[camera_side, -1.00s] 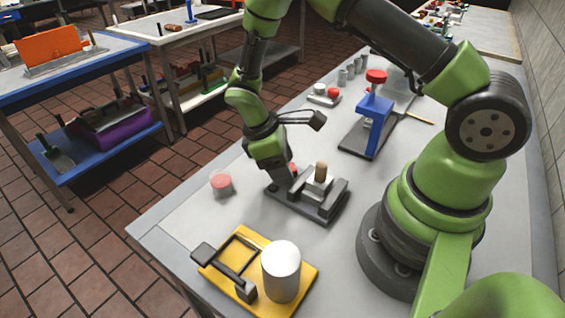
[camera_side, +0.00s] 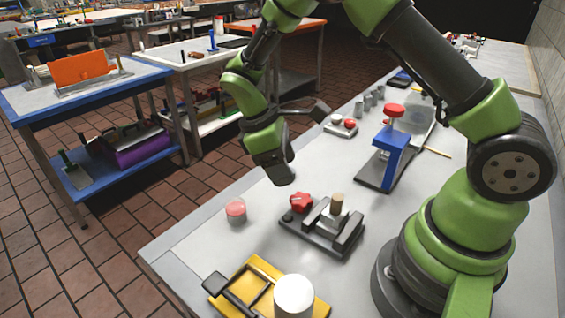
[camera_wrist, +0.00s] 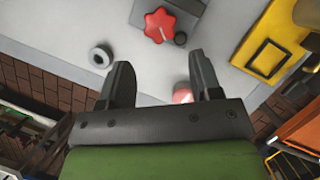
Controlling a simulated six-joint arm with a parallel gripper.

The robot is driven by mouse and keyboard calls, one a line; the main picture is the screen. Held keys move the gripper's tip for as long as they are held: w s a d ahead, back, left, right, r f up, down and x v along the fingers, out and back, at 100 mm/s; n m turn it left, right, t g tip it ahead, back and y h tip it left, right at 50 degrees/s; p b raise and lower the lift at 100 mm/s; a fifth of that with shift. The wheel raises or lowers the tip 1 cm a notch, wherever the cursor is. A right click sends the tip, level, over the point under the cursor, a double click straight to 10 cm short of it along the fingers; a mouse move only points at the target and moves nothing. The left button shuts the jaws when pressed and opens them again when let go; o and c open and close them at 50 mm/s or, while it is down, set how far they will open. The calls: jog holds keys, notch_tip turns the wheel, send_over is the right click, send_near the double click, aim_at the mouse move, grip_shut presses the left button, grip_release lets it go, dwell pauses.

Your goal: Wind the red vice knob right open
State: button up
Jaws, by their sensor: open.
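The red lobed vice knob (camera_side: 301,202) sits at the left end of the dark vice (camera_side: 318,238) on the grey bench. A tan cylinder (camera_side: 337,203) stands upright at the vice jaws; I cannot tell whether they touch it. My gripper (camera_side: 283,178) hangs above and slightly left of the knob, clear of it. In the wrist view my gripper (camera_wrist: 160,65) is open with nothing between its fingers. The red knob (camera_wrist: 160,25) shows beyond the fingertips, with part of the vice (camera_wrist: 172,8) cut off at the top edge.
A pink-topped jar (camera_side: 236,211) stands left of the vice. A yellow fixture (camera_side: 245,280) with a white cylinder (camera_side: 294,297) is in front. A blue press (camera_side: 390,150) with a red top is behind right. Bare bench lies between jar and vice.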

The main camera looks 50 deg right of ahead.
aim_at(300, 197)
jog(key=shift+o, duration=1.4)
jog(key=m, duration=0.1)
jog(key=d+m+y, duration=0.1)
jog(key=m, duration=0.1)
jog(key=w+r+m, duration=0.1)
jog(key=shift+d+g, duration=0.25)
jog(key=shift+g, duration=0.05)
jog(key=s+f, duration=0.1)
jog(key=f, duration=0.1)
jog(key=s+f+m, duration=0.1)
jog(key=f, duration=0.2)
jog(key=s+f+m+y, duration=0.1)
jog(key=f, duration=0.2)
jog(key=shift+s+d+f, duration=0.25)
jog(key=shift+d, duration=0.05)
